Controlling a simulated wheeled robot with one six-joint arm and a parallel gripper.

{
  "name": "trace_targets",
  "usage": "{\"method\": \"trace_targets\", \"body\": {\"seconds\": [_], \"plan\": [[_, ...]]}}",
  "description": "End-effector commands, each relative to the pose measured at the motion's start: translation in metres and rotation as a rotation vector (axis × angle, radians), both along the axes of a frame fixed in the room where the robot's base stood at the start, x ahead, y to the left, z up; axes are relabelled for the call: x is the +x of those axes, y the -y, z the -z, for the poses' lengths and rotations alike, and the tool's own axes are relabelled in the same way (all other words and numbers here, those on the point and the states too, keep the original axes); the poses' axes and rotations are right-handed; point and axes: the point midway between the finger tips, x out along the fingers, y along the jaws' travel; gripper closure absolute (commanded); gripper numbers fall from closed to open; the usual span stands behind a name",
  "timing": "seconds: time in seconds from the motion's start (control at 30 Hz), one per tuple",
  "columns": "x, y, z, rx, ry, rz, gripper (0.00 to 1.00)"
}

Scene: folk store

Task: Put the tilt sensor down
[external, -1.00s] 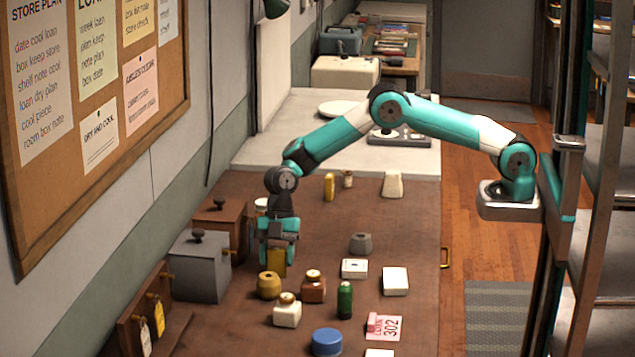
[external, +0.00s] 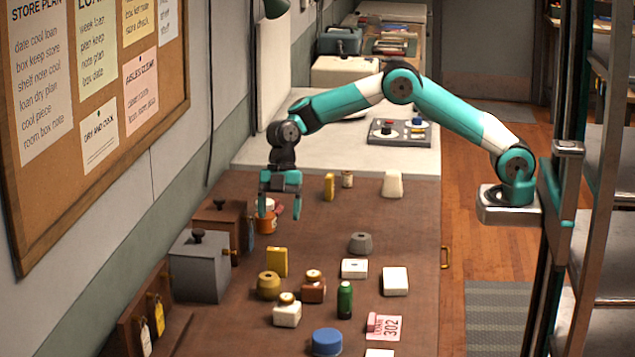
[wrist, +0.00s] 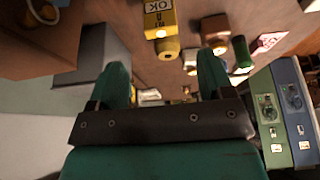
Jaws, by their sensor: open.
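A yellow block, which I take to be the tilt sensor (external: 277,262), stands upright on the brown bench, behind the round ochre pot (external: 268,286). In the wrist view a yellow block with a white label (wrist: 158,22), seemingly the same one, shows at the top beside a round yellow pot (wrist: 167,50). My gripper (external: 279,208) is open and empty, pointing down above the bench. It is apart from the block, higher and farther back. Its two fingers (wrist: 163,62) are spread in the wrist view with nothing between them.
An orange jar (external: 266,224) stands close by my gripper. Grey (external: 200,266) and brown (external: 222,228) boxes line the wall side. Bottles, a blue tin (external: 327,342) and white boxes crowd the front. A second yellow item (external: 329,187) stands farther back. The bench's middle is fairly clear.

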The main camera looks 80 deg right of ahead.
Motion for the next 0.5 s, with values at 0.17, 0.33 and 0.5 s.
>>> {"method": "trace_targets", "body": {"seconds": [0.17, 0.33, 0.5], "plan": [[0.000, 0.005, -0.012, 0.000, 0.000, 0.000, 0.26], [-0.007, 0.004, -0.022, 0.000, -0.008, 0.018, 0.26], [-0.060, -0.003, -0.069, 0.000, -0.065, 0.161, 0.26]]}}
